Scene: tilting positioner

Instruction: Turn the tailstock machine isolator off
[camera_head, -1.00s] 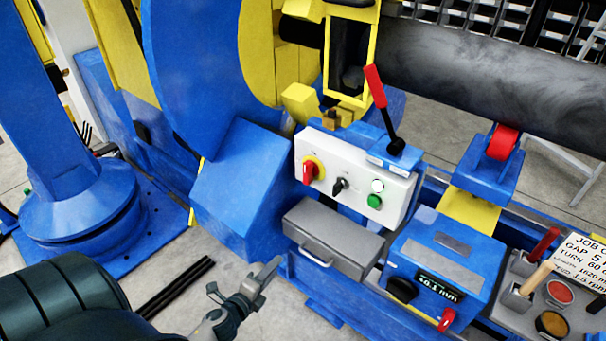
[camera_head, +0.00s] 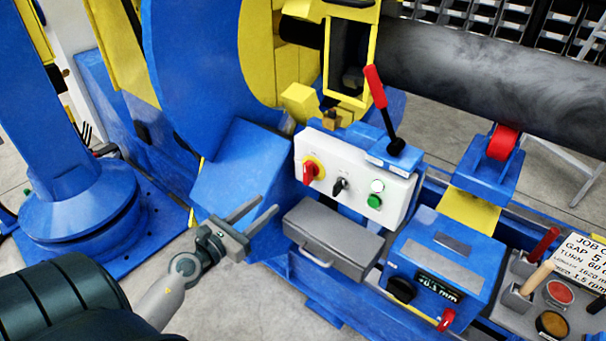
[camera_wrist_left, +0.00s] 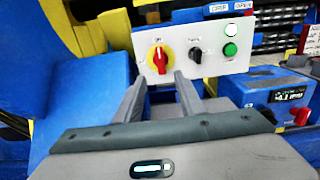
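The isolator (camera_head: 311,170) is a red rotary handle on a yellow round plate, at the left end of a white control panel (camera_head: 329,199). In the left wrist view the isolator (camera_wrist_left: 159,58) is upper centre, with its red handle roughly upright. My left gripper (camera_head: 257,214) is open and empty, below and left of the isolator, its two fingers apart and pointing toward the panel. In the left wrist view the fingers (camera_wrist_left: 160,92) sit below the isolator, not touching it. My right gripper is not in view.
A black selector (camera_head: 340,186) and a green button (camera_head: 375,201) are on the same panel. A grey drawer box (camera_head: 332,238) sits below it. A red-handled lever (camera_head: 376,88) rises above. A blue display box (camera_head: 447,262) stands at right.

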